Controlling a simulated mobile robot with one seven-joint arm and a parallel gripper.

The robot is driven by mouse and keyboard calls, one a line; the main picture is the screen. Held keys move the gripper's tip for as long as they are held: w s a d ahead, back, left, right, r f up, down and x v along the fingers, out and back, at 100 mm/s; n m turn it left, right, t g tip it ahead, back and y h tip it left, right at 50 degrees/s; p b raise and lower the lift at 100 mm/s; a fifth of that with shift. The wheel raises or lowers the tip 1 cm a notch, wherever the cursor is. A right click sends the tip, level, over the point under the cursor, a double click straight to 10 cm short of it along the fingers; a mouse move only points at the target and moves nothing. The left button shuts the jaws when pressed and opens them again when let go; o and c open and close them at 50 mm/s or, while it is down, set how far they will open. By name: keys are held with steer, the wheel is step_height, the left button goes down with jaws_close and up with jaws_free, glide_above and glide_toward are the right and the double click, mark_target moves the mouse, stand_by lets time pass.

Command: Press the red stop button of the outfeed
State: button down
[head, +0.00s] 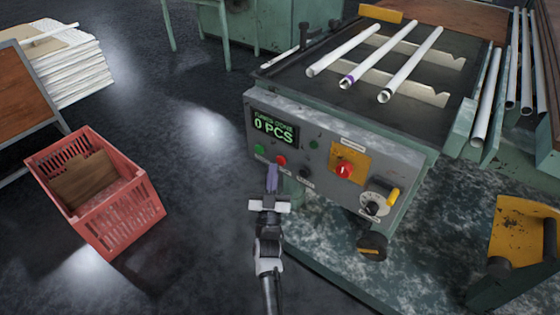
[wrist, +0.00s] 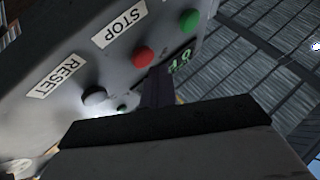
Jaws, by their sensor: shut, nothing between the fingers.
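The red stop button (head: 281,160) is on the sloping front panel (head: 320,140), right of a green button (head: 260,149). In the wrist view the red button (wrist: 143,57) sits beside the STOP label (wrist: 119,25), with the green button (wrist: 189,20) to its upper right. My gripper (head: 272,175) is shut and empty, its fingers pointing at the panel just below the red button. In the wrist view my fingertips (wrist: 158,76) overlap the edge of the red button's surroundings. I cannot tell whether they touch the panel.
A red crate (head: 95,190) stands on the floor at left.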

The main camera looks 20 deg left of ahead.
steer(key=shift+s, duration=0.1)
steer(key=s, duration=0.1)
steer(key=s+a+p, duration=0.1)
steer(key=s, duration=0.2)
steer(key=shift+s+a+p, duration=0.25)
steer(key=shift+a+p, duration=0.1)
steer(key=shift+p, duration=0.05)
stand_by(0.5)
